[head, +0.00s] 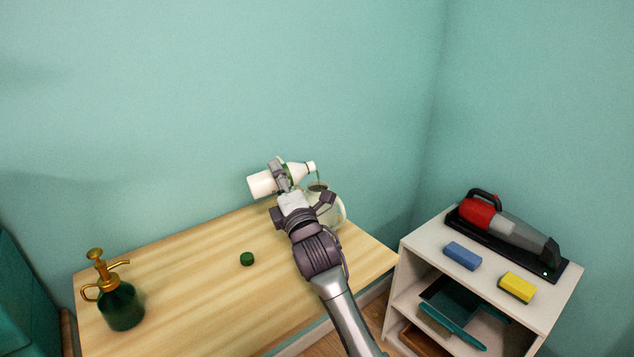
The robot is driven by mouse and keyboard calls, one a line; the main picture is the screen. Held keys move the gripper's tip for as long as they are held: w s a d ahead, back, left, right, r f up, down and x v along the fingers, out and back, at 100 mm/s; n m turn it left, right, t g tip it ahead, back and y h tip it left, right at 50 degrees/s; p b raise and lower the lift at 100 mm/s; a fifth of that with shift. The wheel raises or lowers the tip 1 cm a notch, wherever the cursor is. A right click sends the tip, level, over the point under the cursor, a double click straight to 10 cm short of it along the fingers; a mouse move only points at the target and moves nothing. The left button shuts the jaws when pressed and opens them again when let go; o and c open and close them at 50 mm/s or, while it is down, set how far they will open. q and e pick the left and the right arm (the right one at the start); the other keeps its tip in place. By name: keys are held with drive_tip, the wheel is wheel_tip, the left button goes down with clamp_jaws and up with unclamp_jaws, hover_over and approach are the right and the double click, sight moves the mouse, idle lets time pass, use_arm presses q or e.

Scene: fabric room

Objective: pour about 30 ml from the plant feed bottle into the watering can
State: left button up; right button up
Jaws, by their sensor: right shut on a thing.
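The plant feed bottle (262,184) is white with a green band and lies tilted nearly on its side, its mouth to the right. My right gripper (279,175) is shut around its middle and holds it above the table's back edge. A thin green stream (318,176) falls from the mouth into a pale watering can (340,212). The can stands on the table, partly hidden behind my right gripper and wrist. A green cap (247,259) lies on the table, apart from the bottle. My left gripper is not in view.
A green sprayer with a brass pump (121,305) stands at the table's front left. A white shelf (417,243) at right holds a red handheld vacuum (482,213), a blue sponge (462,256) and a yellow sponge (517,287).

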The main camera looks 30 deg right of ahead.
drive_tip(key=shift+a, duration=0.1)
drive_tip(key=shift+a+r, duration=0.1)
drive_tip(key=shift+a, duration=0.15)
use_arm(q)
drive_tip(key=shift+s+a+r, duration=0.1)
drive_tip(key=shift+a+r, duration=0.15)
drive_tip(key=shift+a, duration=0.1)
use_arm(e)
drive_tip(key=shift+r+m, duration=0.2)
drive_tip(key=shift+m, duration=0.2)
idle(1.5)
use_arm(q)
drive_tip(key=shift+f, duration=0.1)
use_arm(e)
drive_tip(key=shift+a+f, duration=0.1)
drive_tip(key=shift+a, duration=0.05)
